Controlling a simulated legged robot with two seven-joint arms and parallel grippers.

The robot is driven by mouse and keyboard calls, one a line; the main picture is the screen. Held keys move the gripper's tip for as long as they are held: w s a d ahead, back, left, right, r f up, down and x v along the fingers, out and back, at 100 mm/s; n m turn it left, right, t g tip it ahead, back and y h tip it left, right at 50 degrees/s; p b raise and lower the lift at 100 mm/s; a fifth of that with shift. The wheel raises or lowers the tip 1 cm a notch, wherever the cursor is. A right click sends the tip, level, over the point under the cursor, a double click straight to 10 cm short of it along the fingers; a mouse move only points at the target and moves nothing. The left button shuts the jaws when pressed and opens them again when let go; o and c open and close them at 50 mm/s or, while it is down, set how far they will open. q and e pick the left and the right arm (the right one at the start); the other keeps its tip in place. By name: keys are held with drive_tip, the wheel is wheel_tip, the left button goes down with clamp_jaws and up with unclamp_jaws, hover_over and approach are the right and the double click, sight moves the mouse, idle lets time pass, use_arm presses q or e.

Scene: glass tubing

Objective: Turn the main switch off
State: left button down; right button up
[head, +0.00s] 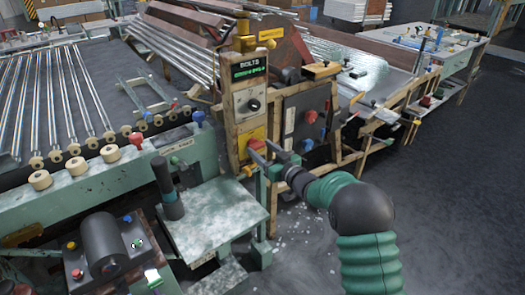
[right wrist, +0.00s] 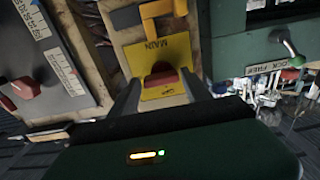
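The main switch is a red knob on a yellow plate marked MAIN (right wrist: 172,50) in the right wrist view. The red knob (right wrist: 160,76) sits between the two fingers of my right gripper (right wrist: 160,90). In the head view the yellow plate (head: 257,133) is low on the tan control post, and my right gripper (head: 259,149) reaches to it from the right. Its fingers are apart, one on each side of the knob; whether they touch it I cannot tell. My left gripper is not in view.
Above the switch is a panel marked BOLTS (head: 249,72) with a dial. A dark box (head: 305,112) with red and blue knobs stands to its right. A green bench (head: 215,215) with an upright black handle (head: 170,190) is at the front left. Glass tubes (head: 55,95) lie on rollers at left.

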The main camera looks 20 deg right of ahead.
drive_tip(key=c, duration=1)
drive_tip(key=shift+o, duration=0.2)
